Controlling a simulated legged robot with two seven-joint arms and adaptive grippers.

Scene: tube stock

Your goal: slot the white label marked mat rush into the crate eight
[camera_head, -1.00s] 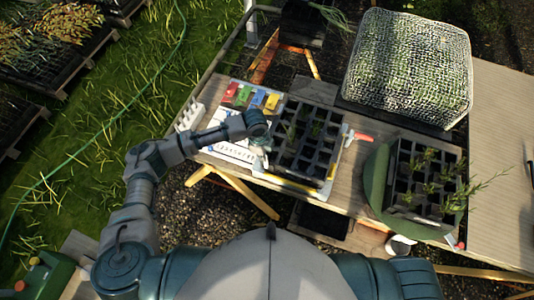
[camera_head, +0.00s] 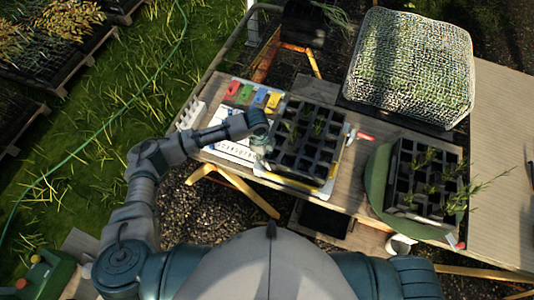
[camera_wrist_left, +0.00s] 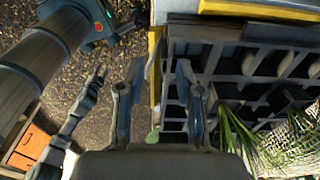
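A black celled crate (camera_head: 283,158) with small seedlings stands on the table, and it also shows in the left wrist view (camera_wrist_left: 178,82). A second black celled crate (camera_head: 396,190) stands further right on a round green mat. I cannot read a number on either crate. My left gripper (camera_head: 264,141) is at the left edge of the first crate. I cannot make out the mat rush label. My right gripper is not in view.
A white board with dark marks (camera_head: 232,150) lies left of the first crate. Coloured blocks (camera_head: 247,95) stand behind it, and a white rack (camera_head: 190,115) is at the left edge. A mesh-covered tray (camera_head: 410,65) fills the back right. A small red-ended thing (camera_head: 364,136) lies between the crates.

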